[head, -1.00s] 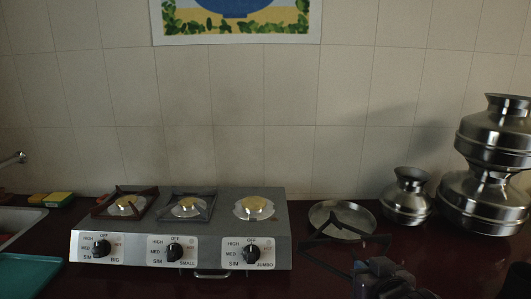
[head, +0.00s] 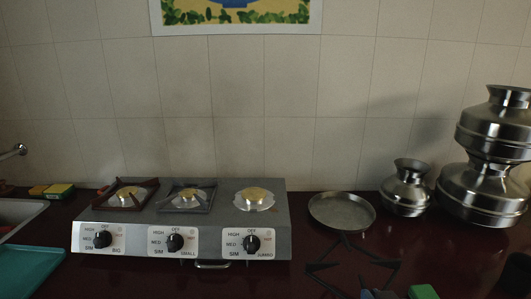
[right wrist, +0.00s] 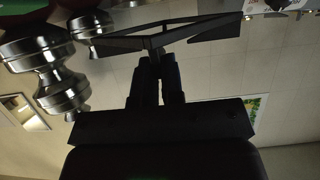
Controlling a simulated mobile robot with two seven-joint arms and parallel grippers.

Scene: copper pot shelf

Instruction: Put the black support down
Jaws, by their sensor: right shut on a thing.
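The black support (head: 322,266), a thin dark frame with angled bars, shows low in the head view, just in front of the metal pan and right of the stove. My right gripper (head: 384,294) is at the bottom edge of the head view, mostly cut off. In the right wrist view its fingers (right wrist: 158,58) are shut on one part of the black support (right wrist: 195,32), which spreads out beyond them. I cannot tell whether the support touches the dark counter. My left gripper is not in view.
A round metal pan (head: 342,212) lies behind the support. A three-burner stove (head: 277,222) stands to its left. A small metal pot (head: 406,190) and stacked large pots (head: 484,190) stand at the right.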

